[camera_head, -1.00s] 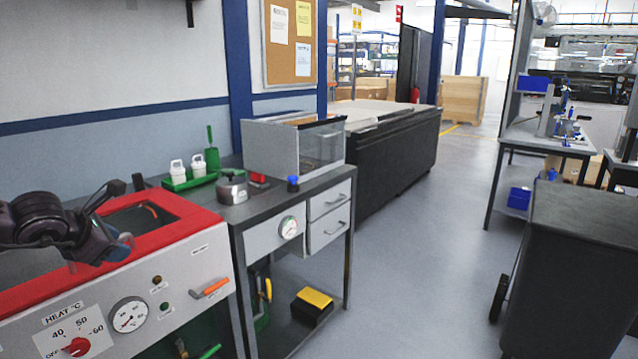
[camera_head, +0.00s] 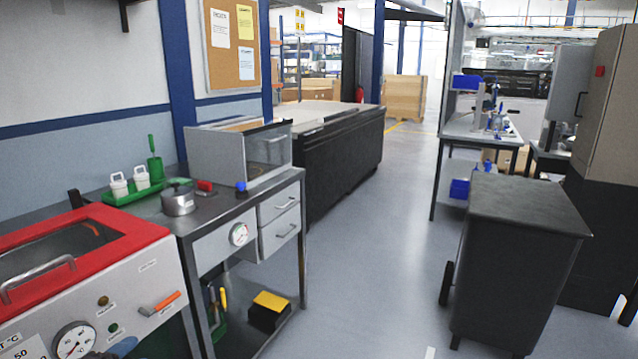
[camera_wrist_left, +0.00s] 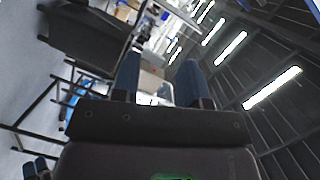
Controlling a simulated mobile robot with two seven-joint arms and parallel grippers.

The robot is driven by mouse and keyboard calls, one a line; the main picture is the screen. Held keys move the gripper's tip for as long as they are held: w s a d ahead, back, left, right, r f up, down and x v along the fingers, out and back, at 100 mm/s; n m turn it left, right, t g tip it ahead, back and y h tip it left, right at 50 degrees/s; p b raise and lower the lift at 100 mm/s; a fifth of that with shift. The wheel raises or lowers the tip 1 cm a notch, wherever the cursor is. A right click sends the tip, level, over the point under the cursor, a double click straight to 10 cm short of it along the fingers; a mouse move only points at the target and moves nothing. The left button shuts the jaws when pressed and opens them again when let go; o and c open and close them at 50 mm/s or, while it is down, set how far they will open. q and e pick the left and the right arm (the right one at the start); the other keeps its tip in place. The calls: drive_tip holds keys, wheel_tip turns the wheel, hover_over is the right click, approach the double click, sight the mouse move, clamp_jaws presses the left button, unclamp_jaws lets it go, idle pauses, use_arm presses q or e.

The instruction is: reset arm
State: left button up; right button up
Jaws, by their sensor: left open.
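My left gripper (camera_wrist_left: 160,76) shows in the left wrist view with two blue fingers spread apart and nothing between them. The wrist view is tilted, with ceiling lamps at the right and a dark cart (camera_wrist_left: 88,35) at the upper left. In the head view, neither arm shows clearly; a small bluish shape at the bottom left edge is too cut off to identify.
A red-topped heated tank (camera_head: 120,240) with a handle stands at left. Beside it a grey bench (camera_head: 150,212) carries a metal pot (camera_head: 178,200), a green tray (camera_head: 125,196) and a clear-fronted box (camera_head: 225,155). A dark cart (camera_head: 520,215) stands at right. The floor between is clear.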

use_arm(q)
drive_tip(key=s+d+f+n+g+y+p, duration=0.1)
drive_tip(key=s+d+f+n+g+y, duration=0.1)
drive_tip(key=s+f+n, duration=0.6)
drive_tip(key=s+d+f+n+g+y+p, duration=0.1)
drive_tip(key=s+f+n, duration=0.7)
drive_tip(key=s, duration=0.8)
drive_tip(key=d+f+g+y, duration=0.1)
drive_tip(key=d+f+g, duration=0.1)
drive_tip(key=d, duration=0.1)
drive_tip(key=shift+d+y, duration=0.15)
drive_tip(key=shift+y, duration=0.15)
